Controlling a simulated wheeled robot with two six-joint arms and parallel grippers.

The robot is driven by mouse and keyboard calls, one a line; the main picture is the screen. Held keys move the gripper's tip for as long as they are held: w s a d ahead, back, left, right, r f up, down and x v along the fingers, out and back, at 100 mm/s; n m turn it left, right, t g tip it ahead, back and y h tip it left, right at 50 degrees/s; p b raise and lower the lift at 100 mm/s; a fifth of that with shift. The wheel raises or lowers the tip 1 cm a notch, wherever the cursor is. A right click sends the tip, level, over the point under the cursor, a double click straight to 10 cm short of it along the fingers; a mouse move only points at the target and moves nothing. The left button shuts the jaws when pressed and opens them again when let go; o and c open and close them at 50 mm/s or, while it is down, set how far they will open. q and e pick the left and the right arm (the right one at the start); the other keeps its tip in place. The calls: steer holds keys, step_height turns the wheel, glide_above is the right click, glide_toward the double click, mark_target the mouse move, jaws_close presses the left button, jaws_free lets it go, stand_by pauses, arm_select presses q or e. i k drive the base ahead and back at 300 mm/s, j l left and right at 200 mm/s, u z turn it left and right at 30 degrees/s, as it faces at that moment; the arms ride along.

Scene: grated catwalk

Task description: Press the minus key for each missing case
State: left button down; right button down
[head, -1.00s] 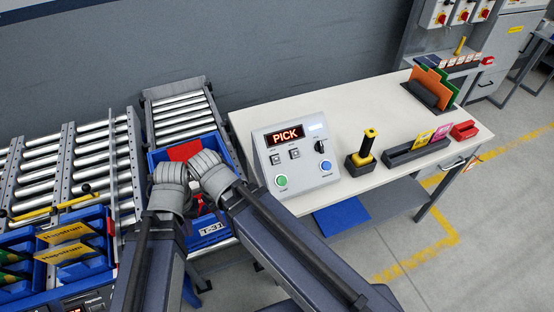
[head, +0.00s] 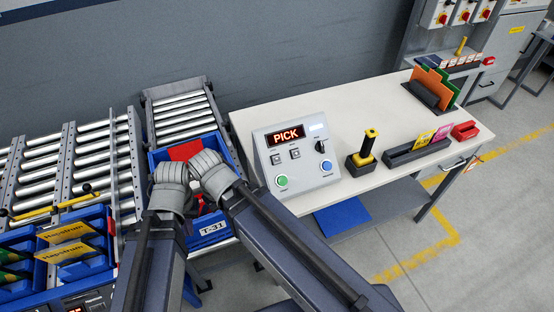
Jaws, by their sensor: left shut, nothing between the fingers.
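A grey control box (head: 298,152) stands on the white table, its red display (head: 286,135) reading PICK. Two small square keys sit under the display, a left key (head: 275,158) and a right key (head: 295,153); their marks are too small to read. The box also has a green button (head: 282,181), a blue button (head: 327,165) and a black knob (head: 320,147). My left gripper (head: 170,175) and my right gripper (head: 208,170) are side by side over a blue tote (head: 213,226) labelled T-31, left of the box. The left is shut and empty; the right one's fingertips are unclear. Red items (head: 184,151) show in the tote.
The white table (head: 372,103) carries a yellow-and-black handled tool (head: 365,147), a dark card holder (head: 416,152), a red box (head: 465,130) and a folder rack (head: 432,92). Roller conveyors (head: 182,112) lie behind and left of the tote. Blue bins with yellow cards (head: 67,232) stand lower left.

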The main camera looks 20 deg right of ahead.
mark_target(276, 158)
steer(key=k+z, duration=0.1)
steer(key=k, duration=0.8)
